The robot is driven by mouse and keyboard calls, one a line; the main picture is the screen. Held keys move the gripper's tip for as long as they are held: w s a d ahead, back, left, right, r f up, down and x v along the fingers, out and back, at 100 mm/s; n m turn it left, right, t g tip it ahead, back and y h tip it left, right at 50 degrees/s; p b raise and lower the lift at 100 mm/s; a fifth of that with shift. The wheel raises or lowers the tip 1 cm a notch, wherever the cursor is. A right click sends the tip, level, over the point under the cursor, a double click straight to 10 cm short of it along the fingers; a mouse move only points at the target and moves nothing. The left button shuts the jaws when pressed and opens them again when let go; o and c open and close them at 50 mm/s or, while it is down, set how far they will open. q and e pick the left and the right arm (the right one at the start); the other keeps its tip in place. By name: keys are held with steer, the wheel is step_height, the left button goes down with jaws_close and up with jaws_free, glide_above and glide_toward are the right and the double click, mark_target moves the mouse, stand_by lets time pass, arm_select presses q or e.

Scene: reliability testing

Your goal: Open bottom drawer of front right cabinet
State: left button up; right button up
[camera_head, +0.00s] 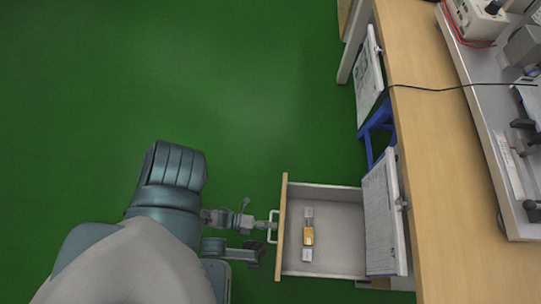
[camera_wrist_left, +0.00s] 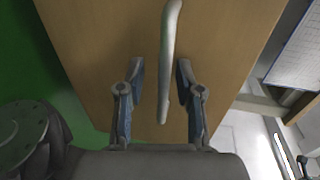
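The drawer (camera_head: 338,190) of the cabinet stands pulled out, with a light wooden front and pale grey inside. Its metal handle (camera_head: 272,227) is on the front's left side. In the left wrist view the wooden drawer front (camera_wrist_left: 100,40) fills the middle, and the handle (camera_wrist_left: 170,50) runs down between my fingers. My left gripper (camera_head: 262,224) is at the handle; in the wrist view my left gripper (camera_wrist_left: 160,82) has its fingers apart on either side of the handle, with gaps visible.
A small orange and grey object (camera_head: 308,235) lies in the drawer. A long wooden worktop (camera_head: 430,150) runs along the right, with equipment on a grey shelf (camera_head: 490,120). White paper sheets (camera_head: 380,215) hang at its edge. The green floor (camera_head: 230,80) is clear to the left.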

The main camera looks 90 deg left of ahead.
arm_select(q)
steer(key=v, duration=1.2)
steer(key=shift+f, duration=0.1)
